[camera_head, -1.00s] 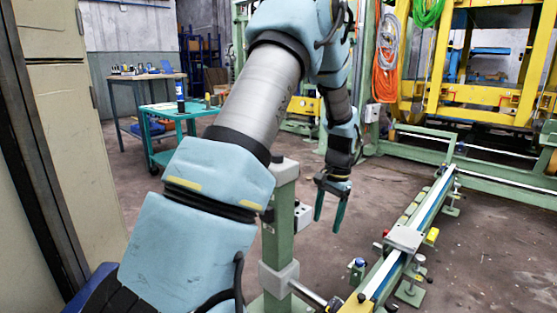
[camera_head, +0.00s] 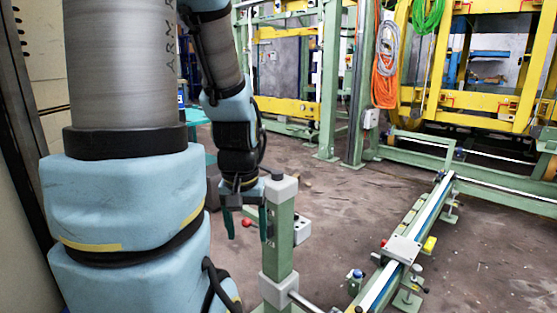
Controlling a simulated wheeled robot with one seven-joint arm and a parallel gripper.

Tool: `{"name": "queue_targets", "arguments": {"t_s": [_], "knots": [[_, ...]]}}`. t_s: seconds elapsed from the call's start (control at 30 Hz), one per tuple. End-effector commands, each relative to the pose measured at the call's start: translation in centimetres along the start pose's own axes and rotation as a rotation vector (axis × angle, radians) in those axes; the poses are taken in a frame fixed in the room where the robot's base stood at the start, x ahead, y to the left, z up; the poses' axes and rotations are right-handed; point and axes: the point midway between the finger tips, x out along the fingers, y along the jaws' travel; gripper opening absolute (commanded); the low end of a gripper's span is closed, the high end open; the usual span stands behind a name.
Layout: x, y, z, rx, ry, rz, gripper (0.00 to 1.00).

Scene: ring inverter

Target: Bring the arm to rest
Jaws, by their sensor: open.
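My arm, light blue with a grey tube, fills the left of the head view. Its forearm hangs down, and my gripper (camera_head: 246,236) points downward at its end. The two dark green fingers are apart, with nothing visible held between them. The gripper is just left of a green post (camera_head: 279,230) in the picture, and its right finger appears close to the post. I cannot tell whether they touch. A small red knob (camera_head: 246,222) shows between the fingers.
A green rail (camera_head: 418,222) with clamps runs along the floor at right. The mid floor is clear.

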Motion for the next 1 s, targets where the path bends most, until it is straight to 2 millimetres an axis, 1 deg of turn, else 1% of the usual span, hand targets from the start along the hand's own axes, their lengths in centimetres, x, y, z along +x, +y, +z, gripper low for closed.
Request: {"name": "queue_targets", "arguments": {"t_s": [0.03,0.07,0.3,0.7,0.83,0.9,1.0], "knots": [[-2.5,0.0,-0.4,0.001,0.0,0.0,0.72],[-3.2,0.0,-0.5,0.001,0.0,0.0,0.72],[-10.8,0.1,-1.6,0.002,0.0,0.0,0.72],[-22.9,0.1,-3.3,0.002,-0.001,0.0,0.72],[-25.7,0.1,-3.7,0.002,-0.001,0.0,0.72],[-26.6,0.1,-3.8,0.002,-0.001,0.0,0.72],[-27.4,0.1,-3.9,0.002,-0.001,0.0,0.72]]}}
